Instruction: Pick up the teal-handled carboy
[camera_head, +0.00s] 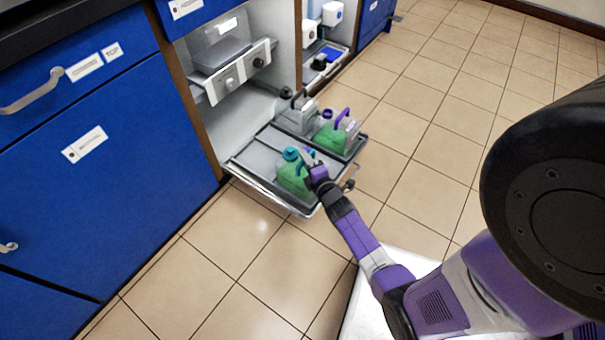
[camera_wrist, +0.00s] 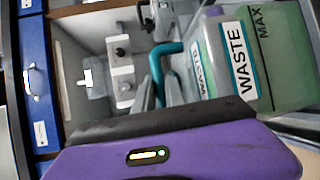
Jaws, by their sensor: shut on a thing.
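The teal-handled carboy (camera_head: 293,179) holds green liquid and has a teal cap. It stands at the front of a pulled-out grey tray in the head view. My gripper (camera_head: 309,163) is at its top, shut on the handle. In the wrist view the teal handle (camera_wrist: 156,68) is between the grey fingers, and the carboy's clear wall (camera_wrist: 285,55) shows WASTE and MAX markings. The carboy looks upright and at tray level; whether its base touches the tray is hard to tell. My gripper and arm hide part of its right side.
A purple-handled carboy (camera_head: 338,133) with green liquid and a clear dark-handled carboy (camera_head: 297,117) stand farther back on the tray (camera_head: 256,157). Blue cabinets (camera_head: 110,130) line the left. A second open bay with white-topped bottles (camera_head: 331,14) lies beyond. The tiled floor on the right is clear.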

